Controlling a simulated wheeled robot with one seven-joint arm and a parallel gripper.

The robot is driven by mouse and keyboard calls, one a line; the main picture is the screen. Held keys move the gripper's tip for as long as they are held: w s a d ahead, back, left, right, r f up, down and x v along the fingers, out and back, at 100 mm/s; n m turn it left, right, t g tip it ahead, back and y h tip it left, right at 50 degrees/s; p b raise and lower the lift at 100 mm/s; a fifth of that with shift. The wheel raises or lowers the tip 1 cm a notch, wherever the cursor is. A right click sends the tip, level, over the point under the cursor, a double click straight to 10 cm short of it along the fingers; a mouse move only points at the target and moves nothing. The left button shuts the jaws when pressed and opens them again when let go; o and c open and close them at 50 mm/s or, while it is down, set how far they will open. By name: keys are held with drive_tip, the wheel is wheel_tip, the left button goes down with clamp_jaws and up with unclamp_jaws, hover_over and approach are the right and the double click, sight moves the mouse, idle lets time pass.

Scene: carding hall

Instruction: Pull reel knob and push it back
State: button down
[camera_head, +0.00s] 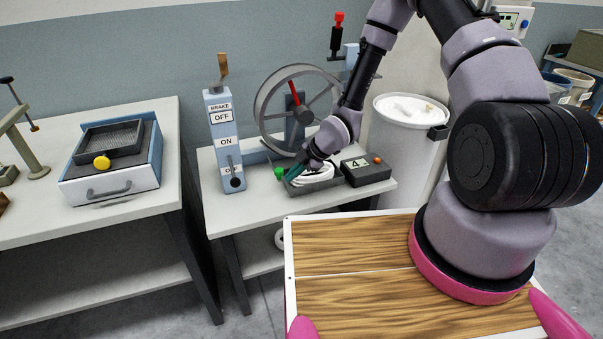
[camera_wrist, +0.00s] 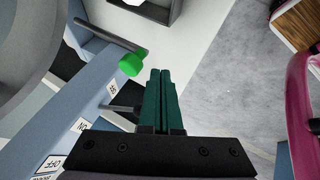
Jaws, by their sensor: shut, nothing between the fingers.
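A reel with a grey spoked wheel (camera_head: 266,135) and a red arm stands on the small table. A round green knob (camera_head: 279,172) sits low in front of the wheel. In the wrist view the green knob (camera_wrist: 132,62) is on the end of a dark rod beside the blue base (camera_wrist: 75,115). My gripper (camera_head: 291,176) is just right of the knob in the head view. In the wrist view my gripper's (camera_wrist: 161,72) green fingers are together and empty, and the knob lies left of their tips, with a small gap in the picture.
A blue brake post (camera_head: 226,140) with a lever stands left of the reel. A grey tray (camera_head: 314,184) with white coil and a dark box marked 4 (camera_head: 366,172) lie to the right. A white barrel (camera_head: 405,150) stands behind. Another table (camera_head: 100,210) is at left.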

drive_tip(key=shift+w+a, duration=0.55)
drive_tip(key=shift+w, duration=0.3)
drive_tip(key=w+a, duration=0.2)
drive_tip(key=w, duration=0.5)
drive_tip(key=shift+w, duration=0.2)
drive_tip(key=shift+r, duration=0.15)
